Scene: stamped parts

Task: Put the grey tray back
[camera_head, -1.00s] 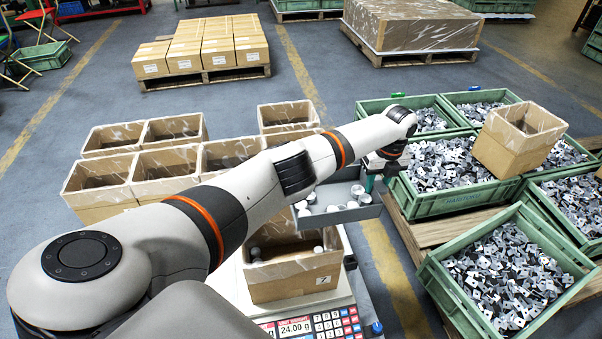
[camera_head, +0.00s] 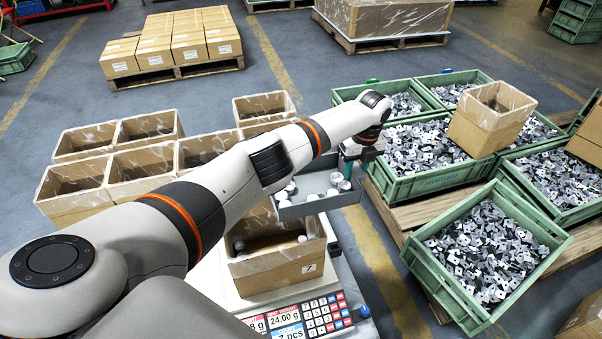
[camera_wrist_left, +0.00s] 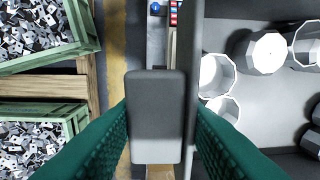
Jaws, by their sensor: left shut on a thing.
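The grey tray (camera_head: 325,203) is held above the open carton on the scale, with several white and grey round parts in it. My left gripper (camera_head: 346,178) is shut on the tray's right side. In the left wrist view the green fingers (camera_wrist_left: 160,125) close on a dark grip block on the tray's wall, and the tray floor (camera_wrist_left: 255,95) with its round parts lies to the right. The carton (camera_head: 285,276) on the scale holds a few round parts; the tray and my arm hide part of it. My right gripper is not in view.
The scale (camera_head: 300,318) shows 24.00 g and 7 pcs. Green crates (camera_head: 490,255) of metal parts stand at the right, one bearing a carton (camera_head: 487,122). Several open cartons (camera_head: 80,205) stand at the left behind my arm.

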